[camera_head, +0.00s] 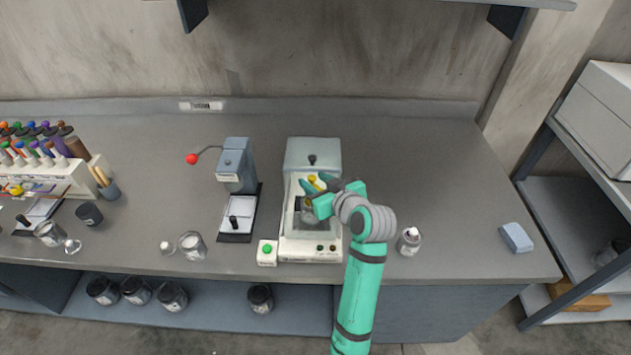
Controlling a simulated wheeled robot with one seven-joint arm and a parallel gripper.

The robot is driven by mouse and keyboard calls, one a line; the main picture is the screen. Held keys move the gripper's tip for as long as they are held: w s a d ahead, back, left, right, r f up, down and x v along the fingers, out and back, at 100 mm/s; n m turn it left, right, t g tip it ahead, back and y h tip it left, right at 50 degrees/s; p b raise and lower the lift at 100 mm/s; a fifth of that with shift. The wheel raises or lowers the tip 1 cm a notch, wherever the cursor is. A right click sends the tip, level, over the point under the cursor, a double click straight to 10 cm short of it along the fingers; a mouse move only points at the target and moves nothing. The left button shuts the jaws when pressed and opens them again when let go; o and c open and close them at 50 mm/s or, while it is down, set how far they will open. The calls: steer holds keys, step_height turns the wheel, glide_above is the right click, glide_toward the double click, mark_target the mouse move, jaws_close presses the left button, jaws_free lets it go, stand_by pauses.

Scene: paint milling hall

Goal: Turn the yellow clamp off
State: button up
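The yellow clamp (312,179) shows as a small yellow patch inside the cream machine (297,243), below its grey top with a black knob. My gripper (306,193) reaches into the front of this machine from the right. Its green and dark fingers are right beside the yellow part and cover some of it. Whether they touch it is too small to tell. I cannot make out whether the fingers are open or shut. A jar-like thing (310,214) below the gripper is partly hidden.
A green-button box (267,252) stands at the machine's front left corner. A grey press (235,165) with a red-knobbed lever stands to the left. Small jars (193,246) (409,241) stand near the bench's front edge. The bench right of my arm is mostly clear, with a blue block (516,238).

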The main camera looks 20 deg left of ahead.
steer(key=v, duration=1.1)
steer(key=shift+w+f, duration=0.1)
